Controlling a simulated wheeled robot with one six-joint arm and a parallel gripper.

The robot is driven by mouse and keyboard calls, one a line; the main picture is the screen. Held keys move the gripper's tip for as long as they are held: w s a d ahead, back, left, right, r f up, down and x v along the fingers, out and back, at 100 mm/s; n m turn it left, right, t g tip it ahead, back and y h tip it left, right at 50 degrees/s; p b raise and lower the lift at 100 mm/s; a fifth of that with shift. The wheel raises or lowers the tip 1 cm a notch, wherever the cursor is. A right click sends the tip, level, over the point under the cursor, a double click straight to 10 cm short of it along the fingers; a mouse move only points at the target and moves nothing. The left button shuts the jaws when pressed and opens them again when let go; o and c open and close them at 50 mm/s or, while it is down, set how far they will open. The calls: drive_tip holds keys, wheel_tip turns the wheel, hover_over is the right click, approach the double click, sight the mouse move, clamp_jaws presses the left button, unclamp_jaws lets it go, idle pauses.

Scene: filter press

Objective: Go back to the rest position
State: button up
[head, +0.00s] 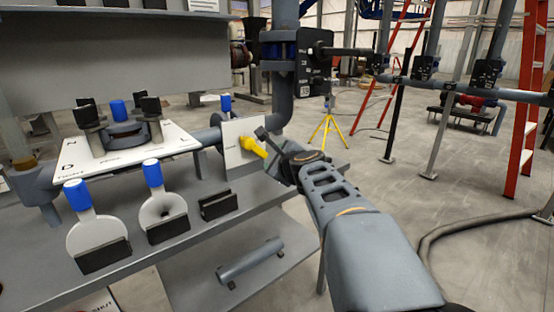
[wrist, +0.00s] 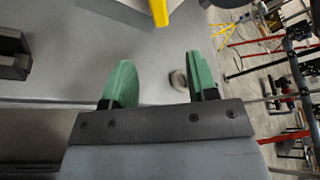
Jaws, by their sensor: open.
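My gripper (wrist: 160,74) is open in the wrist view. In the head view, my gripper (head: 268,143) is at the end of my arm, which reaches in from the lower right. It is close to a yellow handle (head: 253,146) in front of a white plate. The yellow handle (wrist: 160,12) also shows at the top of the wrist view, beyond the fingertips and apart from them. My fingers are partly hidden in the head view.
A grey bench (head: 185,246) carries two blue-handled paddles (head: 163,208) (head: 95,228) in dark holders. A white labelled panel (head: 122,158) with dark knobs is behind them. A grey pipe (head: 285,75) rises beyond my gripper. Open floor (head: 365,185) lies to the right, with a red ladder (head: 525,110).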

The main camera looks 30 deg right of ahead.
drive_tip(key=s+a+r+n+g+y+p, duration=0.25)
drive_tip(key=a+r+n+p, duration=0.25)
drive_tip(key=a+n+p, duration=0.4)
drive_tip(key=s+a+r+n+g+p, duration=0.2)
drive_tip(key=s+a+n+g+p, duration=0.1)
drive_tip(key=s+n+p, duration=0.5)
drive_tip(key=s+a+r+n+g+p, duration=0.3)
drive_tip(key=s+n+g+p, duration=0.2)
drive_tip(key=s+n+p, duration=0.3)
drive_tip(key=shift+s+a+r+n+g+p, duration=0.3)
drive_tip(key=shift+n+p, duration=1.2)
drive_tip(key=shift+p, duration=1.4)
drive_tip(key=shift+w+f+h, duration=0.1)
drive_tip(key=shift+f+h, duration=0.05)
drive_tip(key=shift+h, duration=0.1)
